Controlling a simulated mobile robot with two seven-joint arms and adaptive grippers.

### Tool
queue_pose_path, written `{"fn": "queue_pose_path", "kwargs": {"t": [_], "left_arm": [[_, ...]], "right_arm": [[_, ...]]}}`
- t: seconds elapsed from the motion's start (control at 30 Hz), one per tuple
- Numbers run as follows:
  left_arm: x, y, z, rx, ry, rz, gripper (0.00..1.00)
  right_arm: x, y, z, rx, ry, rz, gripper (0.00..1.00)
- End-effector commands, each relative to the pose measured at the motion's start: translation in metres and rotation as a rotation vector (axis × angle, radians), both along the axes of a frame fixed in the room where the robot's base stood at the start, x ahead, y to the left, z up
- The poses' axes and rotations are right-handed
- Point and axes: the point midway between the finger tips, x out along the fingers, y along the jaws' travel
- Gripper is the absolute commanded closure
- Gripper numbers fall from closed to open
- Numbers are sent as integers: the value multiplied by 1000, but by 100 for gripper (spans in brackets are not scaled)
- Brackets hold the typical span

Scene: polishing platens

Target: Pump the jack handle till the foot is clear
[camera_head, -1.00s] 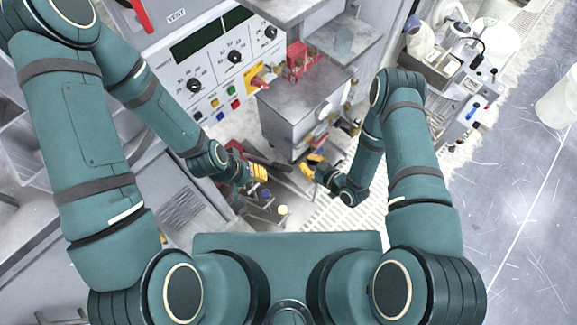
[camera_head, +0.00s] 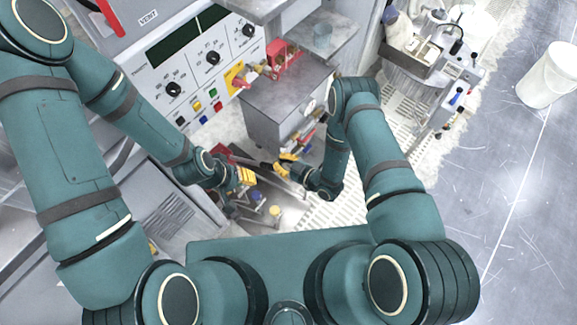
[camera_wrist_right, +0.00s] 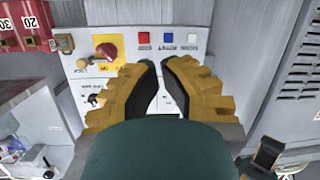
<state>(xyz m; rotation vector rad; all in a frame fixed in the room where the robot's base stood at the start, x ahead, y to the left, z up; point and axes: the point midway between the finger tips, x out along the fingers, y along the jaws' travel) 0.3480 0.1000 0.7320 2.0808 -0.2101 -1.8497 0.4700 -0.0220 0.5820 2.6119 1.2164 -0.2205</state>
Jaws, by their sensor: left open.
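My left gripper (camera_head: 246,176), with yellow fingers, is low in the gap between the control cabinet and a grey box-shaped unit, and is open. My right gripper (camera_head: 286,163) is just right of it, near the same low area. In the right wrist view, the right gripper's yellow fingers (camera_wrist_right: 160,66) with black pads stand a little apart, with nothing seen between them. A dark red and black bar (camera_head: 227,153), perhaps part of the jack, runs beside the left gripper, partly hidden. I cannot make out the foot.
The control panel (camera_head: 192,66) with knobs and coloured buttons stands behind the left arm. The grey unit (camera_head: 285,108) carries a red holder (camera_head: 283,55). A bench (camera_head: 420,70) with bottles is at upper right. A white bucket (camera_head: 547,76) stands on the open floor at right.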

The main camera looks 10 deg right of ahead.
Motion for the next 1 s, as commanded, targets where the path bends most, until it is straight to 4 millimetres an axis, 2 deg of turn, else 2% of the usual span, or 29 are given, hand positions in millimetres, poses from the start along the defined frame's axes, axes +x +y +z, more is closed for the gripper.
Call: {"fn": "queue_pose_path", "kwargs": {"t": [0.23,0.3,0.5,1.0], "left_arm": [[2,0,-12,1,-5,1,53],[3,0,-15,1,-6,1,53],[4,1,-20,2,-9,2,53],[4,1,-21,2,-9,3,53]], "right_arm": [[31,37,-14,0,-1,2,100],[28,30,-25,-3,4,-2,100],[23,18,-41,-1,2,-1,100],[21,14,-46,0,2,-2,100]]}}
